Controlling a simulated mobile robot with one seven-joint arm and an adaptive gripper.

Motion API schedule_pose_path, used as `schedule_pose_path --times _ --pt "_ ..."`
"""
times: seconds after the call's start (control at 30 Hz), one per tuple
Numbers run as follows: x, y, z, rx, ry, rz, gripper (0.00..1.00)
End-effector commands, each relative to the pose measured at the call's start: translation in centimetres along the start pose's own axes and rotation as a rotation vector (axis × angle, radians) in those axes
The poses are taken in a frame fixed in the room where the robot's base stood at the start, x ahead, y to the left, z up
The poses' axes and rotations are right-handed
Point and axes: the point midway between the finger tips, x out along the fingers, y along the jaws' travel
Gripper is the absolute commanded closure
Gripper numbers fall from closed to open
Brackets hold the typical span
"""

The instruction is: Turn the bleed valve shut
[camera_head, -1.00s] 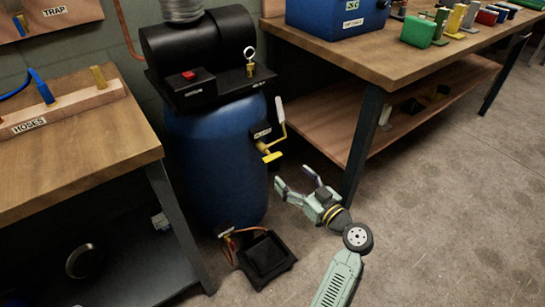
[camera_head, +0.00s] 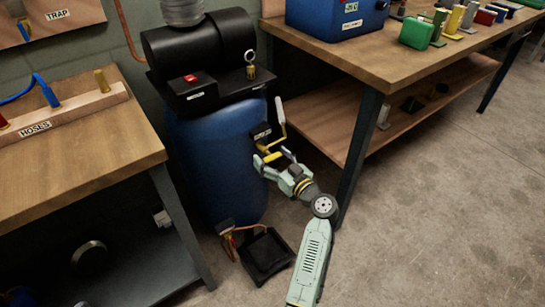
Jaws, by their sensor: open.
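A valve (camera_head: 280,118) with an upright pale lever and yellow parts is mounted on the right side of a blue tank (camera_head: 212,165), beside a small black label too blurred to read. I take it for the bleed valve. A yellow piece (camera_head: 272,156) sits below the lever. My gripper (camera_head: 274,161) is open at the tank's right side, just below the lever. Its fingers point up and left, around or in front of the yellow piece; I cannot tell whether they touch it. The fingers partly hide the valve's lower part.
A black unit with a red switch (camera_head: 190,78) and a ring-topped fitting (camera_head: 250,62) tops the tank. A black tray (camera_head: 266,255) with a copper tube (camera_head: 236,232) lies on the floor below. Workbenches stand left (camera_head: 80,165) and right (camera_head: 400,65). Floor at lower right is clear.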

Motion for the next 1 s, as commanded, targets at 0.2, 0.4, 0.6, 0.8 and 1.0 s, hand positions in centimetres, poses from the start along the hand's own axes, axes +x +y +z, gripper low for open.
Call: schedule_pose_path --times 0.2,0.4,0.6,0.8,1.0 --pt "-0.02 -0.01 -0.02 0.0 0.0 0.0 0.36" --pt "-0.04 -0.01 -0.02 0.0 0.0 0.0 0.49" --pt "-0.04 -0.01 -0.02 0.0 0.0 0.0 0.63" --pt "-0.05 0.0 -0.02 0.0 0.0 0.0 0.75" --pt "-0.04 -0.01 0.01 0.014 0.0 0.0 0.75"
